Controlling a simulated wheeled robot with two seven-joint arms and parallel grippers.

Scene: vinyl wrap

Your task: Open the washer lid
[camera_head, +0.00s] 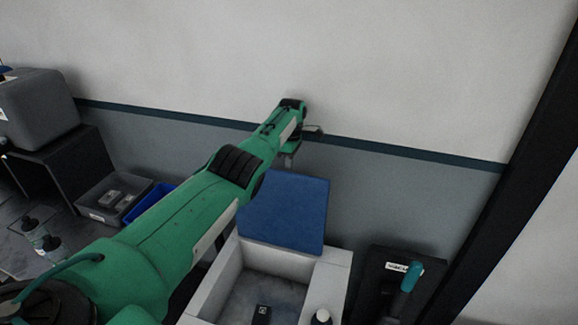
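The washer is a white open-topped box (338,275) at the bottom centre. Its blue lid (285,212) stands raised at the back edge, and the grey inside of the box shows. My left arm reaches in from the lower left across the view. My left gripper (289,152) is just above the lid's top edge, close to the wall. Its fingers are small and partly hidden by the wrist, so I cannot tell whether they are open or touch the lid. My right gripper is not in view.
A black stand with a teal-handled tool (411,276) is at right. A grey bin (113,197), partly hidden blue bin (148,203) and bottles (49,244) are at left.

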